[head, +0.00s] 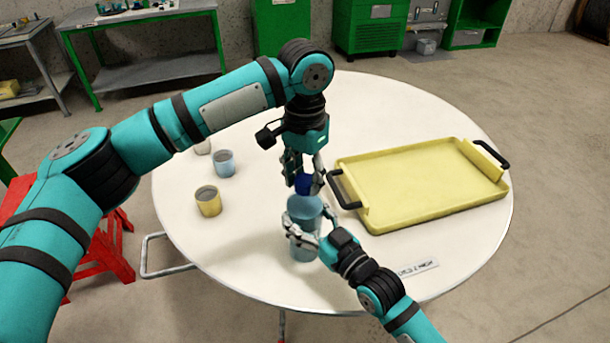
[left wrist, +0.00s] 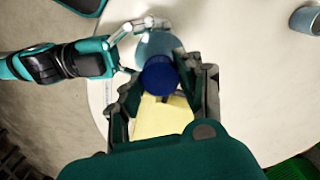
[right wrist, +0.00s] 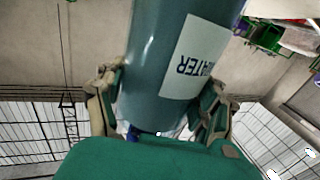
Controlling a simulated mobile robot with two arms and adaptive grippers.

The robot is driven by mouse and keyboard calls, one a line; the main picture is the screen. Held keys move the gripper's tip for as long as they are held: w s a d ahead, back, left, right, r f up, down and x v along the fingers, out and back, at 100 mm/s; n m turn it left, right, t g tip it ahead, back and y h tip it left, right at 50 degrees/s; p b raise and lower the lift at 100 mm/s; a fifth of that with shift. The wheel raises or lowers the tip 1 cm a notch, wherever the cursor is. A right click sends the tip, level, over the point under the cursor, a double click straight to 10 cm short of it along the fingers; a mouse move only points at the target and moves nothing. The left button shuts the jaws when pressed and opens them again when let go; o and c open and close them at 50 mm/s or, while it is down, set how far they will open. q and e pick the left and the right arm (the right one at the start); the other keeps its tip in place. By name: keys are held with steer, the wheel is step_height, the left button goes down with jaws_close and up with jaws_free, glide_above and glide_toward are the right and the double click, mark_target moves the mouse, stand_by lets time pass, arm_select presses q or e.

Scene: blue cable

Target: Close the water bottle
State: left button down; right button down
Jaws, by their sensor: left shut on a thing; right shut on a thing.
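The translucent blue water bottle (head: 304,208) stands roughly upright near the front middle of the round table. My right gripper (head: 303,236) is shut around its body; the right wrist view shows the bottle (right wrist: 165,60) with a white label reading "WATER", upside down there. My left gripper (head: 304,180) is shut on the dark blue cap (head: 306,185), directly over the bottle's top. In the left wrist view the cap (left wrist: 160,77) sits between the fingertips and overlaps the bottle (left wrist: 158,45). I cannot tell whether cap and bottle touch; the bottle's mouth is hidden.
A yellow tray (head: 425,183) with black handles lies right of the bottle. A yellow cup (head: 208,203), a light blue cup (head: 224,164) and a pale cup (head: 203,147) stand left. A small printed label (head: 418,268) lies at the front right. The table's left front is clear.

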arm_select(q)
steer(key=m, duration=0.4)
steer(key=shift+m, duration=0.4)
steer(key=c, duration=0.9)
jaws_free()
steer(key=shift+o, duration=0.2)
steer(key=shift+r, duration=0.1)
steer(key=shift+r, duration=2.2)
steer(key=shift+c, duration=0.4)
